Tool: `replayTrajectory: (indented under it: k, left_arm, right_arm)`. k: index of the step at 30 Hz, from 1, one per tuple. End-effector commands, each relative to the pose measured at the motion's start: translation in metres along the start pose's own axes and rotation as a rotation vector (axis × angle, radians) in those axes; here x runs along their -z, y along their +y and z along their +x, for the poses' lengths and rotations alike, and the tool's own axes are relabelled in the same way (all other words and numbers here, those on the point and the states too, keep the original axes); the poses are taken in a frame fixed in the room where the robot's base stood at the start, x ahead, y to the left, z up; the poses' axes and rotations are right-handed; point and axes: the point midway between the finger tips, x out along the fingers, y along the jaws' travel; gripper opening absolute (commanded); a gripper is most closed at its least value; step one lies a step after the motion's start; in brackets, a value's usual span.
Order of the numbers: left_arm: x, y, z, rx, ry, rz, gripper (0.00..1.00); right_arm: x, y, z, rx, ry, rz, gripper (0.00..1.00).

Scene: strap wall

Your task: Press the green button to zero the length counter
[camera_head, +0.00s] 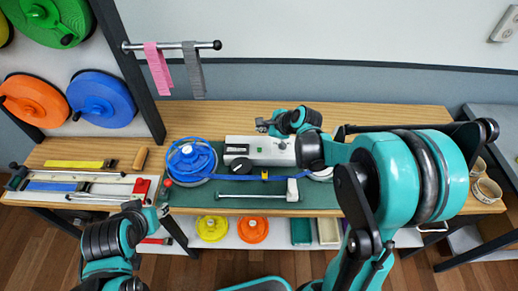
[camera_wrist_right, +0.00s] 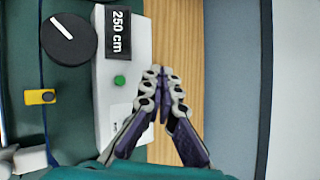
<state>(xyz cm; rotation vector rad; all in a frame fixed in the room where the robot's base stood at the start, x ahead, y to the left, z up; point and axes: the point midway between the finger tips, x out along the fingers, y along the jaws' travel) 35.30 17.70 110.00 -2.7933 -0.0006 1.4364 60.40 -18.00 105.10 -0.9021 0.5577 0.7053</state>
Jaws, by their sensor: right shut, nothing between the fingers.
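The length counter (camera_head: 284,152) is a pale grey box at the back of the green mat. In the right wrist view its body (camera_wrist_right: 109,112) carries a dark display (camera_wrist_right: 118,31) reading "250 cm" and a small round green button (camera_wrist_right: 120,81). My right gripper (camera_wrist_right: 164,74) is shut and empty. In that view its fingertips lie to the right of the button, over bare wood beyond the box's edge, apart from the button. In the head view the right gripper (camera_head: 263,125) is behind the box. My left gripper (camera_head: 152,207) is by the bench's front edge; its jaws are unclear.
A black dial (camera_wrist_right: 69,38) sits beside the display. A blue strap with a yellow piece (camera_wrist_right: 40,97) crosses the mat, from a blue reel (camera_head: 191,160). Strap spools hang at left; a rail (camera_head: 172,45) holds pink and grey straps. Tools lie on the left bench.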

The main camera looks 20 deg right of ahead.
Motion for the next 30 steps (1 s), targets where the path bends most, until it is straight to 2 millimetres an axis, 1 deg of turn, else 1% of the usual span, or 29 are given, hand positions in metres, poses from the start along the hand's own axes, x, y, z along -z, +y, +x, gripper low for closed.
replayTrajectory:
  k: [8, 14, 24, 30]
  left_arm:
    - [-0.005, 0.000, 0.007, 0.000, 0.000, 0.000, 0.40]
    - [-0.015, 0.000, 0.022, 0.000, 0.000, 0.000, 0.40]
    - [-0.038, 0.000, 0.053, 0.000, 0.000, 0.000, 0.40]
    - [-0.042, 0.000, 0.058, 0.000, 0.000, 0.000, 0.40]
  right_arm:
    - [0.005, 0.005, 0.007, 0.000, 0.000, -0.002, 0.00]
    - [0.017, 0.017, 0.023, 0.000, 0.000, -0.002, 0.00]
    - [0.041, 0.041, 0.056, 0.000, 0.001, -0.003, 0.00]
    - [0.045, 0.045, 0.062, 0.000, 0.001, -0.003, 0.00]
